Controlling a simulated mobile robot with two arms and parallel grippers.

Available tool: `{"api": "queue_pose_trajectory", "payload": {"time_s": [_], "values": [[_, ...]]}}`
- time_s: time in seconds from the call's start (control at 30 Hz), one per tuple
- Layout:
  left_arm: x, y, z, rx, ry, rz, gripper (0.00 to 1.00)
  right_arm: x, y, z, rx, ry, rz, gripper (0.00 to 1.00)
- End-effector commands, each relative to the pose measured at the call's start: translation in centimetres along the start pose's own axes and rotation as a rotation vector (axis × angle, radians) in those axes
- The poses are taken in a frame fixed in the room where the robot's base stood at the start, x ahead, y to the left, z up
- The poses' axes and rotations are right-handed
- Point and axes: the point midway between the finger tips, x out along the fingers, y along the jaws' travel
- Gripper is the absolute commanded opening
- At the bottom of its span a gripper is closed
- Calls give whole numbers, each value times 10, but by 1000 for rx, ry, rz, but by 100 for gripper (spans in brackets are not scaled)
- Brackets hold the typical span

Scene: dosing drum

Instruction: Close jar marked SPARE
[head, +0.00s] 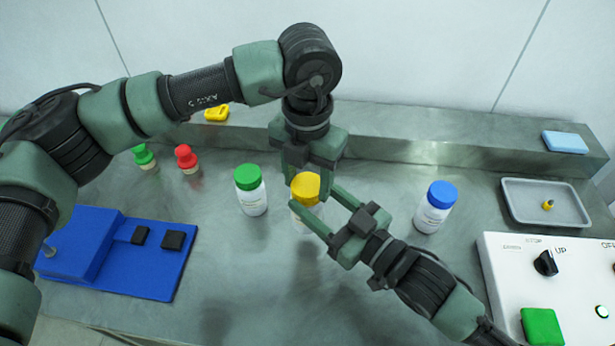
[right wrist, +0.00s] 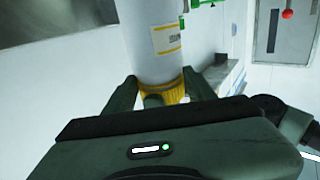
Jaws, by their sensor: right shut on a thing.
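A white jar with a yellow lid (head: 305,187) stands at the middle of the steel bench. Its label is too small to read, so I cannot tell whether it says SPARE. My right gripper (head: 318,200) comes from the lower right and is shut on this jar near its top. In the right wrist view the white body (right wrist: 155,40) and the yellow lid (right wrist: 173,92) show between my right fingers (right wrist: 160,90). My left gripper (head: 308,172) points down over the lid, its fingers apart at the lid's sides; whether it grips is unclear.
A green-lidded jar (head: 251,190) stands left and a blue-lidded jar (head: 435,207) right. Green (head: 143,155) and red (head: 187,158) knobbed items, a blue fixture (head: 140,265), a grey tray (head: 520,215) and a white control panel (head: 510,270) surround them. The front middle is clear.

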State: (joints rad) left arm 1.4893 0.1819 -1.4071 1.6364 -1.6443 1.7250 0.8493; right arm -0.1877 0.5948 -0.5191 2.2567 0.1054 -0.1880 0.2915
Motion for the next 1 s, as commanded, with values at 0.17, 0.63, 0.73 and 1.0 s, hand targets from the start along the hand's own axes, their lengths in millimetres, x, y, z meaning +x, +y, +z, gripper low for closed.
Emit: {"api": "queue_pose_trajectory", "payload": {"time_s": [0.17,0.63,0.73,1.0], "values": [[0,0,0,19,0,0,3,0,0,0,0,1,0,0],[0,0,0,573,0,1,3,0,0,0,0,1,0,0],[0,0,0,576,0,1,3,0,0,0,0,1,0,0],[0,0,0,573,0,1,73,0,0,0,0,1,0,0]]}}
